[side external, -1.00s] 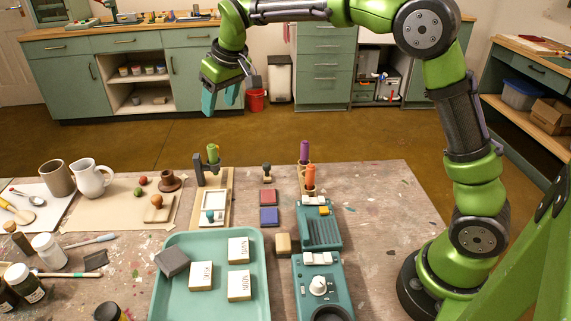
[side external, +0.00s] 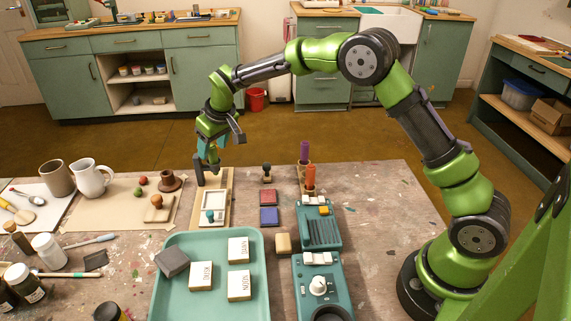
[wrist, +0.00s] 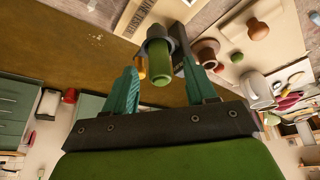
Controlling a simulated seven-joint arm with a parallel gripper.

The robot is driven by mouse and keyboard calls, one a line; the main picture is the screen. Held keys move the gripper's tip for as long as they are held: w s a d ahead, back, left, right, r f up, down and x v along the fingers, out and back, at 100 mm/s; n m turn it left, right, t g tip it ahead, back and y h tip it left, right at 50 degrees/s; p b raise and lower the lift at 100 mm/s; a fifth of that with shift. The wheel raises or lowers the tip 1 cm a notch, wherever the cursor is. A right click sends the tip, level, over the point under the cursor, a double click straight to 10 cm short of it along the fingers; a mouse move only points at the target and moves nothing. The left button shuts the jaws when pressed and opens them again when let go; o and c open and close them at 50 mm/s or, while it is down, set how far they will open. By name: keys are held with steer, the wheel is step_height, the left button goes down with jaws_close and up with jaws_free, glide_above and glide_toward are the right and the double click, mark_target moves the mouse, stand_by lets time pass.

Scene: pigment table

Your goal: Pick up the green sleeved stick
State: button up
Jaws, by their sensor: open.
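The green sleeved stick (wrist: 160,68) shows in the wrist view between my gripper's two teal fingers, with a grey ring-like part around its far end. My gripper (side external: 208,168) is open, and a gap shows between the stick and each finger. In the side view my gripper is at the dark post of the small wooden stand (side external: 229,190) and hides the stick there. Whether the fingers reach down along the stick's full sleeve is hard to tell.
Purple (side external: 304,152) and orange (side external: 310,177) sticks stand to the right. A dark-knobbed piece (side external: 267,172) stands between. A brown pot (side external: 170,181) is close on the left. A teal tray (side external: 210,299) with several blocks lies in front.

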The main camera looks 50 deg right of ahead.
steer(key=shift+w+f, duration=0.2)
steer(key=shift+f, duration=0.15)
steer(key=shift+c, duration=0.3)
jaws_close()
